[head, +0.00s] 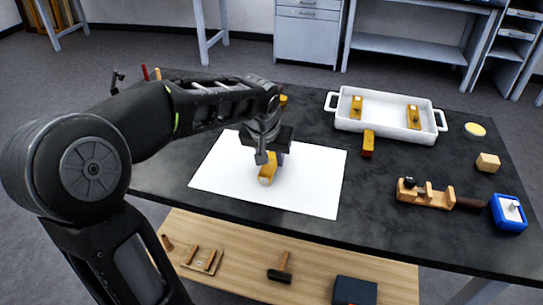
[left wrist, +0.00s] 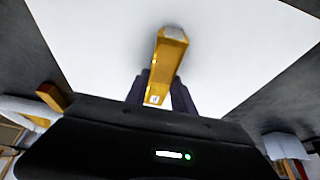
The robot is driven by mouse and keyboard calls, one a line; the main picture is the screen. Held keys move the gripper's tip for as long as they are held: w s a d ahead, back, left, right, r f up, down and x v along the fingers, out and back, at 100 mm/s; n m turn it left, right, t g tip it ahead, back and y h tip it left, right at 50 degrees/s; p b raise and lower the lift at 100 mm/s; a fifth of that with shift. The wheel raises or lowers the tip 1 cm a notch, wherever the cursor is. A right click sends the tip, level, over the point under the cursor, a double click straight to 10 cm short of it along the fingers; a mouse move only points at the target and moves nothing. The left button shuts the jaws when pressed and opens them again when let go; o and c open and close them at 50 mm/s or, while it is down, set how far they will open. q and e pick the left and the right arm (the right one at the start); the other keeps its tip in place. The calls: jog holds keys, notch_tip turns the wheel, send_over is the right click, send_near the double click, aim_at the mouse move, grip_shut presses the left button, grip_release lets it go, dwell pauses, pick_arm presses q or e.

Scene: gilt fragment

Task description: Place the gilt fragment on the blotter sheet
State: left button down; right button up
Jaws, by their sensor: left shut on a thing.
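The blotter sheet (head: 315,185) is a large white sheet lying flat on the dark table, left of its middle. My left gripper (head: 270,160) is over the sheet, pointing down and shut on a gilt fragment (head: 267,174). The fragment is a gold bar with a pale end. In the left wrist view the fragment (left wrist: 166,62) sticks out from between the fingers (left wrist: 161,92), with the white sheet (left wrist: 90,45) behind it. I cannot tell whether it touches the sheet. My right gripper is not in view.
A white tray (head: 385,122) with two gold pieces stands at the back right; another gold piece (head: 368,143) lies before it. A wooden tool (head: 425,194), a blue box (head: 509,213), a wooden block (head: 487,162) and a yellow-topped dish (head: 475,130) are right. The sheet's right part is clear.

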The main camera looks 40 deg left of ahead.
pick_arm(q)
jog(key=c, duration=1.1)
grip_release()
jog(key=shift+o, duration=0.2)
jog(key=shift+r, duration=0.1)
jog(key=shift+r+p, duration=0.2)
jog(key=shift+p, duration=0.15)
jog(key=v, duration=1.1)
jog(key=shift+s+r, duration=0.25)
jog(key=shift+r, duration=0.05)
jog(key=shift+d, duration=0.1)
